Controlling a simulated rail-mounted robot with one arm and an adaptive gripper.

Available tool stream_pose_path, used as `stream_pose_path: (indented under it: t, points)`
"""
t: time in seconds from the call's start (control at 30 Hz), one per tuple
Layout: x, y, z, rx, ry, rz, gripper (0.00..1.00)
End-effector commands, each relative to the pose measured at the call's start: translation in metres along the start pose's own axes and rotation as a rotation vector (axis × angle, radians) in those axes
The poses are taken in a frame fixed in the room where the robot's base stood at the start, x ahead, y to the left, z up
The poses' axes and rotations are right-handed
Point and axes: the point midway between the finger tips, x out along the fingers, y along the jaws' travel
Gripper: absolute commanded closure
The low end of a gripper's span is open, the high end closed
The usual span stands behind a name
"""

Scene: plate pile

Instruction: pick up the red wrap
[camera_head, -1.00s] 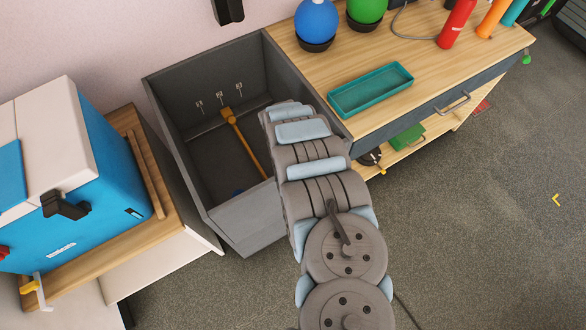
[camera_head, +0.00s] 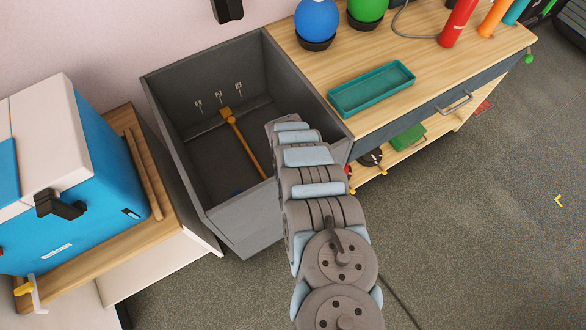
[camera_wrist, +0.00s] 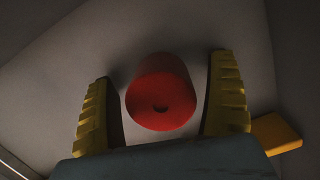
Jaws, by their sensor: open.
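The red wrap (camera_wrist: 161,92) shows in the wrist view as a short red roll with a small dark hole in its near end. It lies on a pale grey surface. My gripper (camera_wrist: 163,70) is open, with its yellow ridged fingers on either side of the wrap. A gap shows on both sides, so neither finger appears to touch it. In the head view my arm hides the gripper, and I cannot make out the wrap there.
An orange-yellow block (camera_wrist: 277,133) lies right of the right finger. In the head view, a grey open bin (camera_head: 187,165) holding an orange-handled tool stands left of my arm. A wooden workbench (camera_head: 440,85) with a teal tray (camera_head: 371,89) is right. Open floor lies at right.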

Motion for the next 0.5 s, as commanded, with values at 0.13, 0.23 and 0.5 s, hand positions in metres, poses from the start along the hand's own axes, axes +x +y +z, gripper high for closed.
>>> stream_pose_path:
  t: [0.13, 0.23, 0.5]
  points:
    - [-0.0001, 0.0000, -0.0002, 0.000, 0.000, 0.000, 0.33]
    - [-0.0001, -0.0001, -0.0003, 0.000, 0.000, 0.000, 0.62]
    - [0.0001, -0.0002, -0.0005, 0.000, 0.001, 0.000, 0.83]
